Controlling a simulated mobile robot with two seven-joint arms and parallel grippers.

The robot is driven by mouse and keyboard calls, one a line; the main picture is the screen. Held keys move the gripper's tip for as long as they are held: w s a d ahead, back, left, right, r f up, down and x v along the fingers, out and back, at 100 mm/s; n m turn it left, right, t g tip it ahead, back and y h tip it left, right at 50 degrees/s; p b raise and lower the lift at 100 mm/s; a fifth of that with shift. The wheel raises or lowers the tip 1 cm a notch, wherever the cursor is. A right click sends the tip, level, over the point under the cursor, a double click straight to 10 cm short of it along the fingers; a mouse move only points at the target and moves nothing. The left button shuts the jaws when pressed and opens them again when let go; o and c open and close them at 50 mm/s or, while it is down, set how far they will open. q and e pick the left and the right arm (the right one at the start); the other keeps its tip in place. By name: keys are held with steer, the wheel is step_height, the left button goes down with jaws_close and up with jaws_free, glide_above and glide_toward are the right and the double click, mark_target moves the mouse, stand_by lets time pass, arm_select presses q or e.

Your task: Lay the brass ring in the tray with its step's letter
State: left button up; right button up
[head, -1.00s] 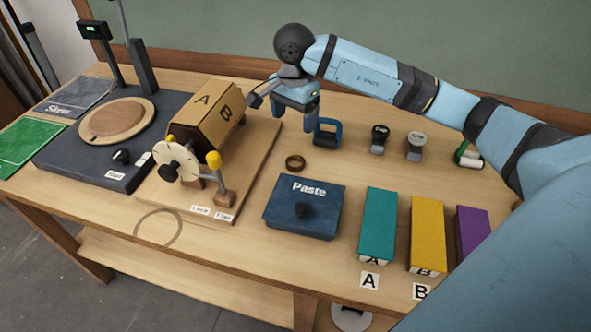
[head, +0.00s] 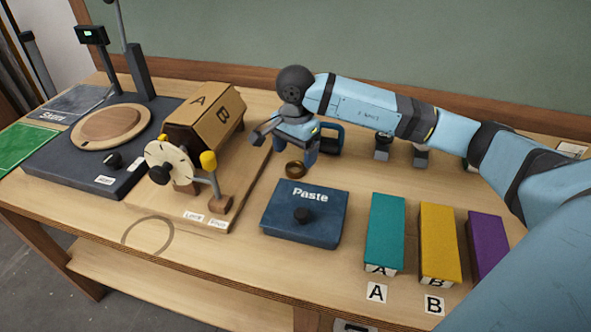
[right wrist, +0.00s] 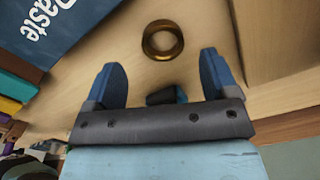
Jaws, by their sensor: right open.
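The brass ring (head: 295,169) lies on the table behind the blue Paste box. My right gripper (head: 284,152) is open and empty just behind and above it. In the right wrist view, the ring (right wrist: 162,56) lies beyond the fingertips of the open gripper (right wrist: 158,66), roughly centred between them and apart from both. A teal tray (head: 385,230) marked A, a yellow tray (head: 439,240) marked B and a purple tray (head: 486,245) stand at the front right. The purple one's letter is hidden by my arm. My left gripper is out of view.
The Paste box (head: 303,212) stands just in front of the ring. A wooden board (head: 215,218) with a lettered drum (head: 207,112) is to the left. A blue-framed object (head: 334,138) is behind my gripper. Bare table lies between the Paste box and the trays.

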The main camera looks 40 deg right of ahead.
mark_target(294, 165)
step_height(294, 165, down, 5)
steer(key=shift+w+r, duration=0.1)
steer(key=shift+w, duration=0.05)
steer(key=shift+c, duration=0.5)
steer(key=c, duration=1)
steer(key=shift+o, duration=0.2)
